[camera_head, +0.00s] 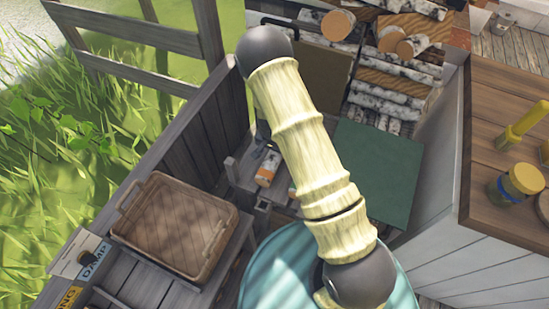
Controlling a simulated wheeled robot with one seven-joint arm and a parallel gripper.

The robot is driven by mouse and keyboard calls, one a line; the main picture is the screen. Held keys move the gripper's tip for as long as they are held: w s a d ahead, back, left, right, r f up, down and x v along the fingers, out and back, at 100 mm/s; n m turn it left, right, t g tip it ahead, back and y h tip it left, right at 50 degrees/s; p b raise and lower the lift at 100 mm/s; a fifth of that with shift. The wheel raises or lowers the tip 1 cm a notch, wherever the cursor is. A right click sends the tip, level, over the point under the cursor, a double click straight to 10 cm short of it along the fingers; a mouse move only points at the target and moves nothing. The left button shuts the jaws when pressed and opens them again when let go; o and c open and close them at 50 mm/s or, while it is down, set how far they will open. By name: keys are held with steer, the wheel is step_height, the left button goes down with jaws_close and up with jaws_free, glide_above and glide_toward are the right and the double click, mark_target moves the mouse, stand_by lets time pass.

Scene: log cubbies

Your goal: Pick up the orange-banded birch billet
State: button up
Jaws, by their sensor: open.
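A short birch billet with an orange band (267,168) lies on a low grey wooden surface, left of my arm in the middle of the view. What looks like my gripper (262,137) shows as a small dark shape just above the billet in the picture, largely hidden behind my own arm. It is open, and I see nothing held in it. I cannot tell how far it is from the billet. Another pale piece (292,189) with a coloured edge shows partly behind my arm; its band is too hidden to read.
Stacked birch logs (390,85) fill cubbies at the back. A green panel (375,165) lies right of my arm. A wicker tray (172,226) sits at left beside a plank wall (196,135). A brown counter (500,130) with jars stands at right.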

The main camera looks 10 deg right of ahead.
mark_target(275, 155)
steer(key=f, duration=0.2)
steer(key=w+f, duration=0.1)
steer(key=f, duration=0.1)
steer(key=shift+d+f, duration=0.15)
steer(key=shift+c, duration=0.5)
steer(key=c, duration=1.2)
step_height(275, 155, up, 10)
steer(key=shift+r, duration=0.1)
step_height(275, 155, up, 10)
steer(key=p, duration=1)
